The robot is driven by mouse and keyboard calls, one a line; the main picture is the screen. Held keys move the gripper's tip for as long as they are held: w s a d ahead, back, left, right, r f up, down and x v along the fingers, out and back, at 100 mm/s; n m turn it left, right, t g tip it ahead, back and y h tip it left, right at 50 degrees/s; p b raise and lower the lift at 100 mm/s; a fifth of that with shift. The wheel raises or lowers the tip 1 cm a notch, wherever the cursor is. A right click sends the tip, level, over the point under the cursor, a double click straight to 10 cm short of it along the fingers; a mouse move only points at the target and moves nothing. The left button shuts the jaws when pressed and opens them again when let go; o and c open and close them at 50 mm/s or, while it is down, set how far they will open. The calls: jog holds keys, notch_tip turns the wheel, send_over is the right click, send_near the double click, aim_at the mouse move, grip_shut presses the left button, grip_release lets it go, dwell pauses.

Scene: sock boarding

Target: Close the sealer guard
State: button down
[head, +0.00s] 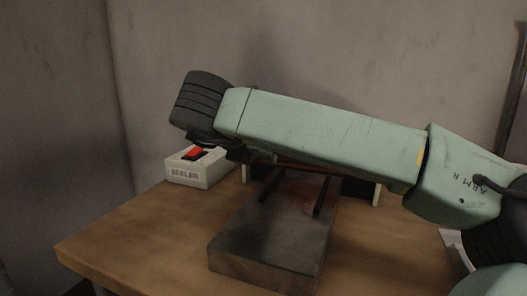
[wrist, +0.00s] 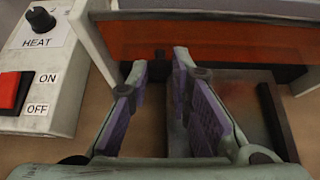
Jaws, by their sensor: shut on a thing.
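The sealer guard is an orange see-through panel (wrist: 225,45) under a grey bar in the wrist view. In the head view only a thin orange-brown strip of it (head: 300,167) shows below my arm. My gripper (wrist: 160,65) reaches to the panel's near side, its purple-padded fingers around a small dark tab (wrist: 160,53) at the panel. The fingers are shut on it, though the contact is hard to see. The white sealer control box (head: 200,167), with its red switch, stands to the left; it also shows in the wrist view (wrist: 45,60). My arm hides most of the sealer.
White side posts (head: 376,195) flank the sealer. Walls stand behind; the table's front left is clear.

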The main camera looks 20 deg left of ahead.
jog(key=c, duration=1.5)
grip_release()
jog(key=shift+w, duration=0.1)
jog(key=shift+o, duration=0.2)
jog(key=v, duration=1.2)
jog(key=shift+f, duration=0.1)
